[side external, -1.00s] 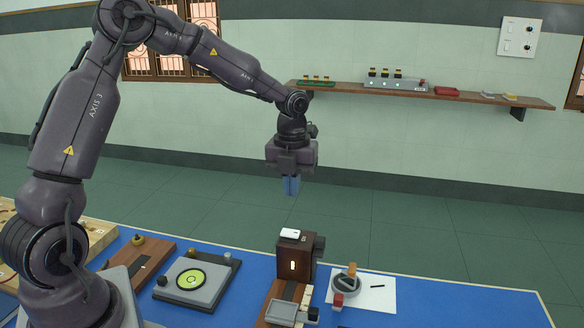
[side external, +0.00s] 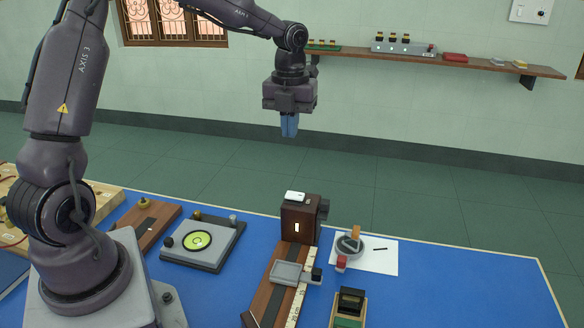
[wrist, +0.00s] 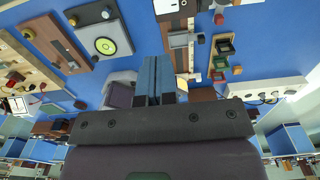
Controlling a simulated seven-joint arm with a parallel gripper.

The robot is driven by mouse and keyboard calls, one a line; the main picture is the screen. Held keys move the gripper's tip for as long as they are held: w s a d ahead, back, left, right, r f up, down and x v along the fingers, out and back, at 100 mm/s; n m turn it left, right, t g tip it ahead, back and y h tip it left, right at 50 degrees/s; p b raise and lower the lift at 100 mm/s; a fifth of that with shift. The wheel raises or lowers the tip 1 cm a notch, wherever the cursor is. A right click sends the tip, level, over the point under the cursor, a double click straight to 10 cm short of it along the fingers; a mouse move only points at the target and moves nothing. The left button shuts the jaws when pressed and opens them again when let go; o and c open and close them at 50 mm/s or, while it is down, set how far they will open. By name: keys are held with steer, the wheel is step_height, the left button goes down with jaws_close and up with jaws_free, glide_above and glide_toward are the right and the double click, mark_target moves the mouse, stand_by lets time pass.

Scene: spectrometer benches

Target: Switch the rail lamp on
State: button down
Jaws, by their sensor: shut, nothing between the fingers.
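The rail lamp (side external: 309,224) is a dark brown box at the far end of a wooden rail (side external: 262,301) on the blue table. Its front has a pale upright slit (side external: 297,227); I cannot tell surely whether it is lit. My gripper (side external: 289,130) hangs well above the lamp in the side view, fingers down, touching nothing. Its blue fingers (wrist: 158,60) are shut together and empty in the wrist view.
A grey plate with a green disc (side external: 197,240) lies left of the rail. Right of it are a round grey piece (side external: 349,246) on white paper (side external: 378,262) and a dark box (side external: 350,302). A wall shelf (side external: 500,66) is behind. Air around my gripper is clear.

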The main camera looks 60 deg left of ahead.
mark_target(290, 194)
steer(key=shift+f, duration=0.1)
step_height(290, 194, down, 14)
steer(key=shift+r, duration=0.1)
stand_by(0.4)
steer(key=shift+s+f, duration=0.1)
steer(key=shift+f, duration=0.2)
stand_by(0.3)
